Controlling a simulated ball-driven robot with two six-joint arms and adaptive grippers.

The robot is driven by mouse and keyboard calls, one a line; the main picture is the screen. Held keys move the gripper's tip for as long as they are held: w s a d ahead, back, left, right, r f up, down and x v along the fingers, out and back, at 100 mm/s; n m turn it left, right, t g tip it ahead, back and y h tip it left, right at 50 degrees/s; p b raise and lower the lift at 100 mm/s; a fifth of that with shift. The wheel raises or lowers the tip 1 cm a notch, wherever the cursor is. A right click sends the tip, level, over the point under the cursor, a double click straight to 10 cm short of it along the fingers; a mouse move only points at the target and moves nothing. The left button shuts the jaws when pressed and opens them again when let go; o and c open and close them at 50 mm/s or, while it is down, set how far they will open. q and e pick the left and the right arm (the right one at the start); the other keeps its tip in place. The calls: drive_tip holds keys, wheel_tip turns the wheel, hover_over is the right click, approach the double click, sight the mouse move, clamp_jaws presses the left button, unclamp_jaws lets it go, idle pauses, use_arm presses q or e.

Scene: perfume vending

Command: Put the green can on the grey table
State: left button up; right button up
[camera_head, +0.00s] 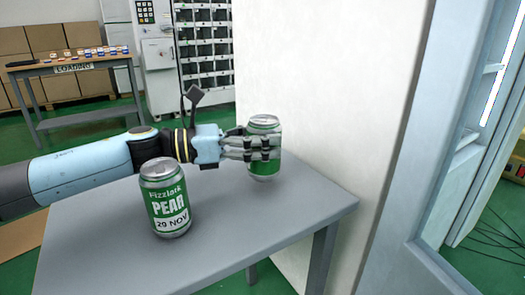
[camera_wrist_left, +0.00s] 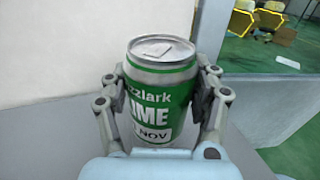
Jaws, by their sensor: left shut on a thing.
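My left gripper (camera_head: 262,148) is shut around a green and silver can (camera_head: 264,123) at the far right part of the grey table (camera_head: 112,240). In the left wrist view the can (camera_wrist_left: 160,88) is upright between both fingers (camera_wrist_left: 163,95), and its label reads in part "zzlark", "IME" and "NOV". I cannot tell whether its base touches the table top. A second green can (camera_head: 167,200), labelled "Fizzlark PEAR 29 NOV", stands upright on the table, nearer and to the left, apart from the gripper. My right gripper is not in view.
A white wall (camera_head: 325,90) rises right behind the table, close to the held can. The table's front middle and left are bare. A "LOADING" table (camera_head: 75,66) with small items, cardboard boxes (camera_head: 50,38) and a machine (camera_head: 160,70) stand at the back left.

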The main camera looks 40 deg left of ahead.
use_arm(q)
wheel_tip(320, 180, down, 2)
drive_tip(key=shift+f+b, duration=0.3)
drive_tip(key=shift+f, duration=0.05)
drive_tip(key=o, duration=1.5)
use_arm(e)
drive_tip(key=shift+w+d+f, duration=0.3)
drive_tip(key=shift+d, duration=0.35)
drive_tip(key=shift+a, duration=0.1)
